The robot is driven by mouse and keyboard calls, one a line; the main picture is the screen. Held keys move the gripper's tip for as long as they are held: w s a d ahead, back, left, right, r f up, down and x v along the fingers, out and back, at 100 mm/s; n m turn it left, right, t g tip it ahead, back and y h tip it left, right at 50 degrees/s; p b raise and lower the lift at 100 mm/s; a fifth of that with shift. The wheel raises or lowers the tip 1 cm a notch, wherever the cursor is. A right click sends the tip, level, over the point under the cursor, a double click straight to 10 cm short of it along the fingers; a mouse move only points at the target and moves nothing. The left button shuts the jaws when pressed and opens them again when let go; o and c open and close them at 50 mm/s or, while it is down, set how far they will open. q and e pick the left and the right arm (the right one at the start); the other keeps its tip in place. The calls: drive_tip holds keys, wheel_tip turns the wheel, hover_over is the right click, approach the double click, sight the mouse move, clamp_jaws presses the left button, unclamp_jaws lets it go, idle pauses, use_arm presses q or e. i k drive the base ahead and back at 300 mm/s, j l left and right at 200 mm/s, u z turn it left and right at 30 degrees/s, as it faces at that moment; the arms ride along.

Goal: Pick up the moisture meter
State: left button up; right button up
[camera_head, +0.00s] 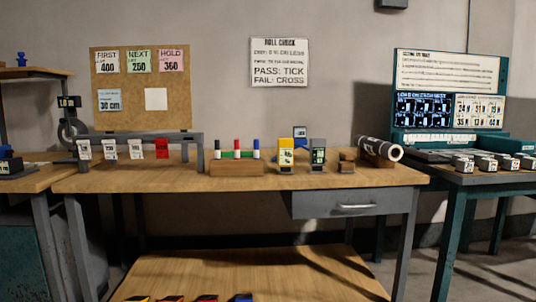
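Two upright handheld devices stand side by side on the wooden table. Neither of my grippers is in view.
A wooden pen block (236,168) with several markers stands left of the meters. A small brown block (346,163) and a grey-white roll (380,150) lie to the right. A grey rack (175,140) with hanging tags stands at left. The table's front strip is clear.

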sight(286, 145)
drive_tip(key=i+l+u, duration=0.2)
drive_tip(key=u, duration=0.3)
drive_tip(key=i+l+u, duration=0.2)
drive_tip(key=u, duration=0.25)
drive_tip(key=l, duration=0.1)
